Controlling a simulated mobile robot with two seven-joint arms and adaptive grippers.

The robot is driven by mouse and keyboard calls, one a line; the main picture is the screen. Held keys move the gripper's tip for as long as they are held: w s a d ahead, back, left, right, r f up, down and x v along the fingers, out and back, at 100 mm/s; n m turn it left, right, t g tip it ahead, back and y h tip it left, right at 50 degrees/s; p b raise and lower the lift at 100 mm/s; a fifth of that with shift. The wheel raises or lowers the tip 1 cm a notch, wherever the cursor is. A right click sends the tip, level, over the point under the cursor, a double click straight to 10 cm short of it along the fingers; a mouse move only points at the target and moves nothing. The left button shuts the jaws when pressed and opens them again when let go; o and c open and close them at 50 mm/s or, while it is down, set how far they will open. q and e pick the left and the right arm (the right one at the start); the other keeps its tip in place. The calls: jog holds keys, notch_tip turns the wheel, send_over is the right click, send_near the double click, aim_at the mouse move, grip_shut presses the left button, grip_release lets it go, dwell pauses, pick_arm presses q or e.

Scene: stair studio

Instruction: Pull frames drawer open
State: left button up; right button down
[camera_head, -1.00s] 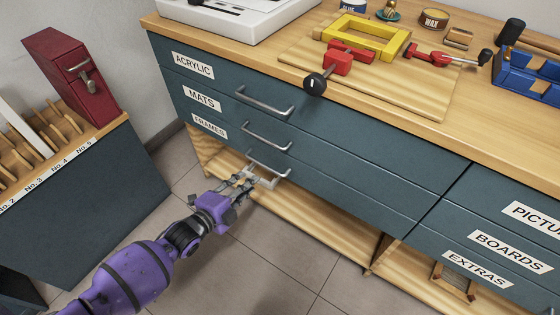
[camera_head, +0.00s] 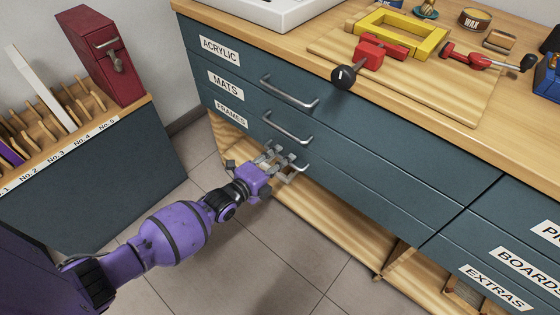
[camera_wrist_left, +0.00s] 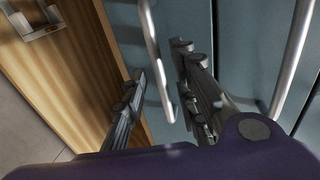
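The frames drawer (camera_head: 345,200) is the lowest of three blue-grey drawers in the left stack, with a FRAMES label at its left end. Its front looks flush with the cabinet. Its metal bar handle (camera_head: 302,166) is partly hidden by my left gripper (camera_head: 276,156). In the left wrist view the handle bar (camera_wrist_left: 154,55) runs between the two spread fingers of the gripper (camera_wrist_left: 163,98), with a gap on each side. The gripper is open around the handle, not clamped on it. My right gripper is in neither view.
The mats drawer handle (camera_head: 288,128) and acrylic drawer handle (camera_head: 289,92) stick out above. A wooden lower shelf (camera_head: 335,225) lies below. A slotted rack (camera_head: 65,120) with a red box (camera_head: 105,55) stands at left. Tiled floor (camera_head: 240,260) in front is clear.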

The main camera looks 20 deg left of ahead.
pick_arm(q)
grip_shut()
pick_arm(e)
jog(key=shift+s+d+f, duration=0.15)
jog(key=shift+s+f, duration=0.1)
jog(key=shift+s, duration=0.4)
pick_arm(q)
jog(key=shift+s, duration=0.15)
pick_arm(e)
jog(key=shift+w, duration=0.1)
